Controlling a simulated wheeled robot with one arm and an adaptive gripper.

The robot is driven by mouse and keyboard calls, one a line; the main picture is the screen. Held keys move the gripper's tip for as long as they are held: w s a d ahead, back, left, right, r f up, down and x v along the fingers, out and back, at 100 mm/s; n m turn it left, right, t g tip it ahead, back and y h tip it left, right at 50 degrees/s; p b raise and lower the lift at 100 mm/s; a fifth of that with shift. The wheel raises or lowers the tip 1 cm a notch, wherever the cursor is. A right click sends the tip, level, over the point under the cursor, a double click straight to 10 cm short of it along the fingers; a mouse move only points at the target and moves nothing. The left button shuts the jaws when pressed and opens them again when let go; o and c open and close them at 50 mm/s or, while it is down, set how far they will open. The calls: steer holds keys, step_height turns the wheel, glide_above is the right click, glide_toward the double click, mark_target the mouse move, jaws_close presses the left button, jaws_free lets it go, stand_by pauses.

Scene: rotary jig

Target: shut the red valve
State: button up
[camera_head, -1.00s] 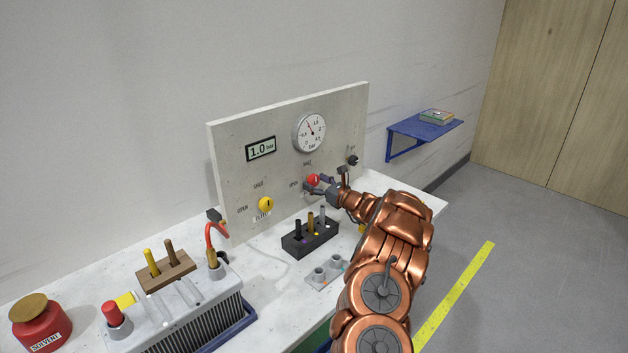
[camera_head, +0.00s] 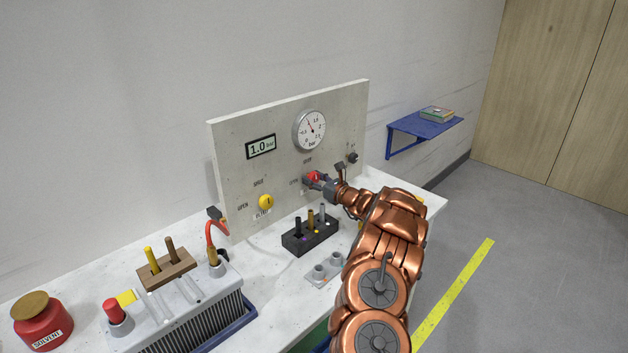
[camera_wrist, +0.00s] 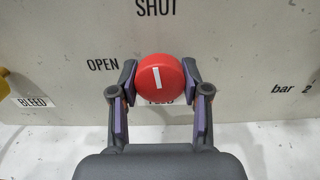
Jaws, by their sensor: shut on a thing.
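The red valve (camera_wrist: 161,80) is a round red knob with a white line on the grey panel. In the wrist view its line is close to upright, tilted a little to the left at the top. "SHUT" is printed above it and "OPEN" to its left. My gripper (camera_wrist: 160,84) has a finger on each side of the knob and is shut on it. In the head view the red valve (camera_head: 313,176) is partly covered by my gripper (camera_head: 317,180), right of the yellow valve. A label below the knob is mostly hidden.
On the panel (camera_head: 235,180) are a yellow valve (camera_head: 266,202), a pressure gauge (camera_head: 310,130), a display reading 1.0 bar (camera_head: 261,146) and a small black knob (camera_head: 352,158). A black block with upright pegs (camera_head: 311,236) stands on the bench below.

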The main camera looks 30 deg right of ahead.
steer(key=shift+c, duration=0.6)
steer(key=shift+m+b, duration=0.5)
steer(key=shift+m, duration=0.2)
steer(key=o, duration=1.1)
steer(key=shift+o, duration=0.2)
steer(key=v, duration=1.2)
